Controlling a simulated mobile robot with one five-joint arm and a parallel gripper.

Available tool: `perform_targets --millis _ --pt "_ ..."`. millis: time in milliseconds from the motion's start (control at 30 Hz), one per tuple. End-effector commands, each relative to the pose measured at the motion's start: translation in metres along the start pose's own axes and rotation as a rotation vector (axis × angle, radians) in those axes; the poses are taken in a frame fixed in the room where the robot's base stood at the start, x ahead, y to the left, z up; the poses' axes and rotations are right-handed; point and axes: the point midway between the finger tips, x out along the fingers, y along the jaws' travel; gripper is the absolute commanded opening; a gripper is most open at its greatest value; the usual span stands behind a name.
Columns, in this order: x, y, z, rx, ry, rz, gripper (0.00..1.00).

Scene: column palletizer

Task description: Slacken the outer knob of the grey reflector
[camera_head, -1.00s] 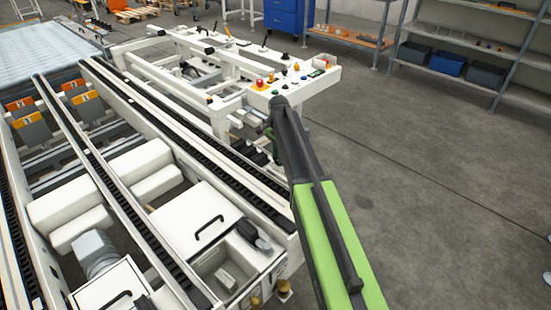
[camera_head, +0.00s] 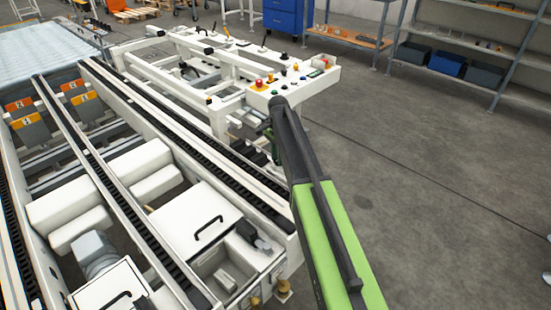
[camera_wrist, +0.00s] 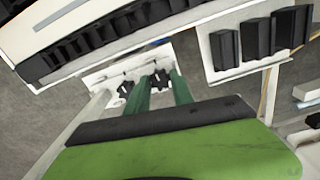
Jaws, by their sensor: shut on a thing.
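In the wrist view, the two green fingers of my gripper (camera_wrist: 160,92) reach down to a pale plate (camera_wrist: 98,78) with two black knobs. One black knob (camera_wrist: 161,77) sits between the fingertips, and my gripper is shut on it. The other black knob (camera_wrist: 125,89) is just left of the left finger, apart from the grip. I cannot tell the reflector itself apart from the pale plate. In the head view, my gripper (camera_head: 276,150) is low beside the conveyor's right side, mostly hidden by my arm; the knobs cannot be made out there.
A dark chain conveyor rail (camera_head: 190,140) runs close left of my arm. The white control panel (camera_head: 290,85) with coloured buttons stands just beyond my gripper. In the wrist view, a white bracket with black blocks (camera_wrist: 224,50) is at upper right. Open floor (camera_head: 430,190) lies right.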

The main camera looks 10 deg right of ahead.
Motion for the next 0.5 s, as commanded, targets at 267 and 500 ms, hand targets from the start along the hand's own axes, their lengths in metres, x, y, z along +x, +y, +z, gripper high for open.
perform_targets --millis 267,500 --pt "0.0002 0.0045 -0.0039 0.005 0.005 0.009 0.0" --pt "0.0002 0.0032 -0.0026 0.003 0.004 0.007 0.37"
